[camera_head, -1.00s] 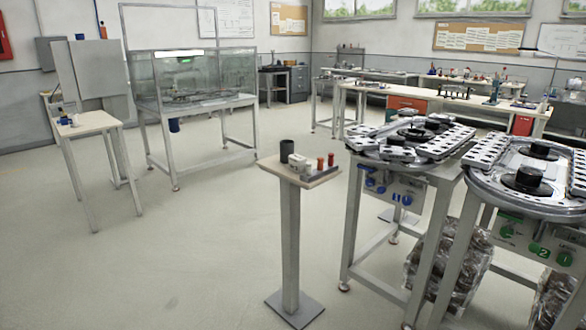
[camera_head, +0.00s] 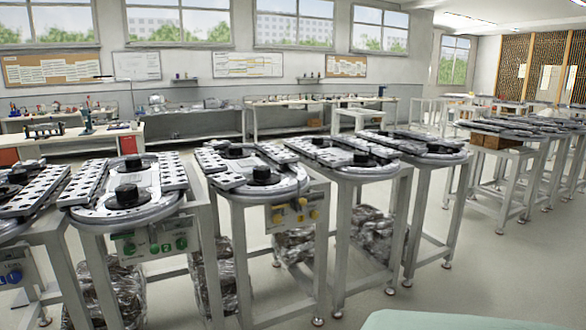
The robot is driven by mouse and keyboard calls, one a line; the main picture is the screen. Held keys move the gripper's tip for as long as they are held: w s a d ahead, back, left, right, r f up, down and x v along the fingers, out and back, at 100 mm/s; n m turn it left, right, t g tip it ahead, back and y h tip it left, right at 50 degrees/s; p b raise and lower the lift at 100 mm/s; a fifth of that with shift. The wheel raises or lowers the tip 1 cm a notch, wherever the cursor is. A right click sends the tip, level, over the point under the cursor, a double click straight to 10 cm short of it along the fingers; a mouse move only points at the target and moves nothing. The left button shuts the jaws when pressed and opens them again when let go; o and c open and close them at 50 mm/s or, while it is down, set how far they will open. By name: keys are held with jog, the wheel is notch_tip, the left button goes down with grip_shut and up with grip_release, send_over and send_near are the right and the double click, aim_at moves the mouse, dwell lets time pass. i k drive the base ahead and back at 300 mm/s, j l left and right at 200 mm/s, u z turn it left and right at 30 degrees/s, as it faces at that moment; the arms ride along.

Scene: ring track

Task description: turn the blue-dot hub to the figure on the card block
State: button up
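Several ring-track stations stand in a row, each with black round hubs on a metal top. At the left edge, a cut-off station has a panel with blue controls (camera_head: 12,276) and a dark hub (camera_head: 17,175). The station beside it has a green-control panel (camera_head: 155,243) and a black hub (camera_head: 127,195). Further right is a station with a yellow-control panel (camera_head: 295,212) and a black hub (camera_head: 262,174). I cannot make out a blue dot on any hub. The card block is not recognisable in this view. My gripper is not in view.
Station legs and clear-wrapped bundles (camera_head: 372,230) fill the space under the row. More tables (camera_head: 520,150) stand at the right, one with a brown box (camera_head: 497,138). A workbench (camera_head: 70,140) is behind at the left. Open floor (camera_head: 470,270) lies at the lower right.

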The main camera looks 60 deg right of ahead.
aim_at(260, 172)
jog(key=i+z, duration=0.15)
jog(key=z, duration=0.3)
jog(key=i+z, duration=0.15)
jog(key=z, duration=0.35)
jog(key=i+z, duration=0.2)
jog(key=z, duration=0.25)
jog(key=i+j+z, duration=0.45)
jog(key=i+j, duration=0.6)
jog(key=i, duration=0.4)
jog(key=i+j, duration=0.1)
jog(key=i, duration=0.4)
